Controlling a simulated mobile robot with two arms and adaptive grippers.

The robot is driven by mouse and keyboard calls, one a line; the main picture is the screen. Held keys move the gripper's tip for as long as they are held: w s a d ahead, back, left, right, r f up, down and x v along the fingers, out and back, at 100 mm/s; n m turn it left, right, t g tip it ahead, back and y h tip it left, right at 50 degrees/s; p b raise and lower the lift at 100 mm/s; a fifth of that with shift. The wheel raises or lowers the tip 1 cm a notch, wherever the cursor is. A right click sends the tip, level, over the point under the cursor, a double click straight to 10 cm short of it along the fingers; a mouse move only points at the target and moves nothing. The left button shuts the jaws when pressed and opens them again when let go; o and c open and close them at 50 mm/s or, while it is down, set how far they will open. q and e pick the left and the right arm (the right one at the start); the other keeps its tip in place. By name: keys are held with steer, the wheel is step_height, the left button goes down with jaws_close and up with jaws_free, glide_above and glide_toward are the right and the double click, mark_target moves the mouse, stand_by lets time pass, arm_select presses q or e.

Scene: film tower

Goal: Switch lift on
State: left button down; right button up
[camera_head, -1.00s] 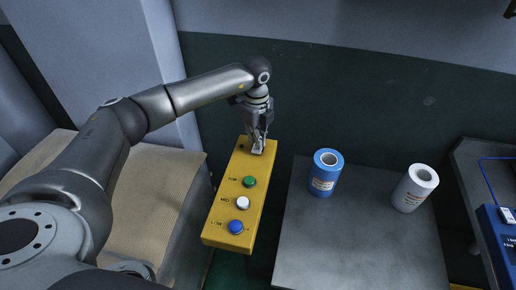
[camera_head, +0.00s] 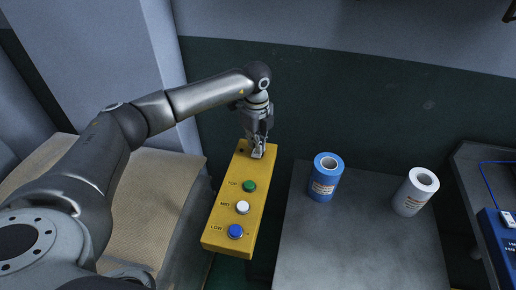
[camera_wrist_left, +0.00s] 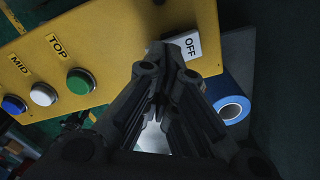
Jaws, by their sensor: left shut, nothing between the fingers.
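A yellow control box (camera_head: 225,218) stands left of the grey table. It carries a green TOP button (camera_head: 249,186), a white MID button (camera_head: 242,207) and a blue LOW button (camera_head: 235,231). My left gripper (camera_head: 258,151) is shut and empty, with its fingertips at the far end of the box. In the left wrist view, a light plate marked OFF (camera_wrist_left: 190,46) shows beside the fingertips (camera_wrist_left: 162,58). The fingers hide part of the switch there, and I cannot tell whether they touch it. My right gripper is not in view.
A blue roll (camera_head: 325,177) and a white roll (camera_head: 415,191) stand on the grey table (camera_head: 345,245). A blue device (camera_head: 497,235) is at the right edge. A ribbed tan surface (camera_head: 155,205) lies left of the box. A dark wall is behind.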

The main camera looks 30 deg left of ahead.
mark_target(256, 153)
arm_select(q)
steer(key=shift+f+b, duration=0.9)
steer(key=shift+f, duration=0.45)
stand_by(0.9)
steer(key=shift+s+r, duration=0.1)
steer(key=shift+r+p, duration=0.8)
steer(key=shift+r, duration=0.05)
steer(key=shift+r+p, duration=1.75)
steer(key=shift+r, duration=0.85)
steer(key=shift+f, duration=0.1)
